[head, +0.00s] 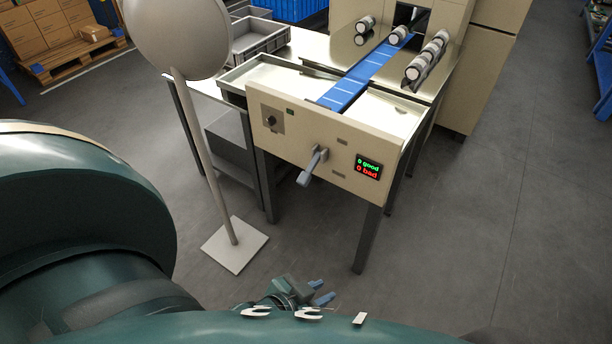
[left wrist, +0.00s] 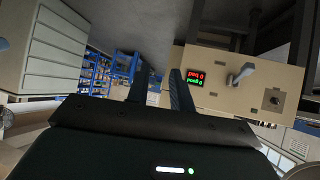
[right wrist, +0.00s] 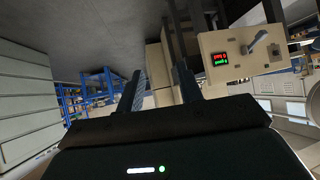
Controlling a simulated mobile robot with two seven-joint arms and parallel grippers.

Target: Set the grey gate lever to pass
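The grey gate lever (head: 313,167) sticks out from the middle of the beige front panel (head: 275,147). Its handle slants down and left in the head view. Small plates lie near it, too small to read. The lever also shows in the left wrist view (left wrist: 241,74) and the right wrist view (right wrist: 257,40), upside down. My left gripper (head: 328,291) is low in the head view, below and apart from the lever. Its fingers (left wrist: 160,75) are apart and empty. My right gripper (right wrist: 160,70) is open and empty, apart from the panel; I cannot make it out in the head view.
A display (head: 368,167) reads 0 good, 0 bad. A dark knob (head: 270,121) sits at the panel's left. A blue belt (head: 366,76) runs above. A pole on a square base (head: 235,246) stands left of the machine.

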